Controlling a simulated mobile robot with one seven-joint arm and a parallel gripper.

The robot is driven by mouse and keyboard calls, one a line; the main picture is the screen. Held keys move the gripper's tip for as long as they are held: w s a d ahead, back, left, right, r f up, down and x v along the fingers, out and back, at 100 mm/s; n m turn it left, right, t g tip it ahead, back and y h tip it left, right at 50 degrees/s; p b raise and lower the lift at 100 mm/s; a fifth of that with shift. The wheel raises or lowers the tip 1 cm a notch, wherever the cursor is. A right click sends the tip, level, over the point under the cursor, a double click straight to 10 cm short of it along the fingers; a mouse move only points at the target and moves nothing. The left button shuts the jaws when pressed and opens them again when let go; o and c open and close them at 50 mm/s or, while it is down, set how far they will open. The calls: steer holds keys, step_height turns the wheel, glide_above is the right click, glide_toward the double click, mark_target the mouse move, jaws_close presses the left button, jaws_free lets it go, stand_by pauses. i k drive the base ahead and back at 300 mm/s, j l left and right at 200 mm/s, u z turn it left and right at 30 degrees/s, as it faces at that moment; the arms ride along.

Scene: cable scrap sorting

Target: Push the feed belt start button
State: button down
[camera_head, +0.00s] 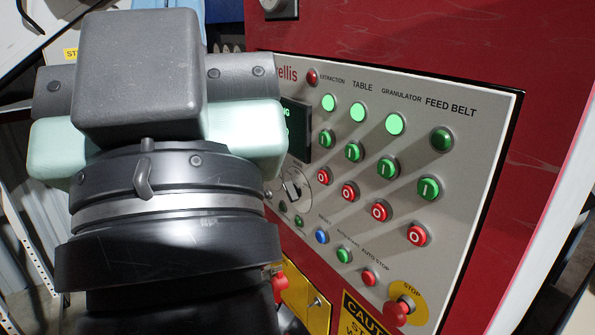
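The feed belt start button (428,189) is a round green button marked "I", at the right end of the green row on the grey control panel (470,165). Above it are the feed belt lamp (442,139), dark green and unlit, and the "FEED BELT" label. Below it is the red feed belt stop button (417,235) marked "O". My gripper (140,75) fills the left of the view, seen from behind; its fingers are hidden, so I cannot tell if it is open or shut. In the picture it is left of the start button and apart from it.
The extraction, table and granulator lamps (358,112) are lit bright green, with start and stop buttons below. A red emergency stop (398,310) on a yellow plate sits at the panel's lower right. My gripper partly covers the panel's display (297,125). The panel's right side is unobstructed.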

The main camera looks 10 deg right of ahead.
mark_target(428, 188)
steer(key=z, duration=1.65)
steer(key=k+j, duration=0.35)
steer(key=j, duration=0.15)
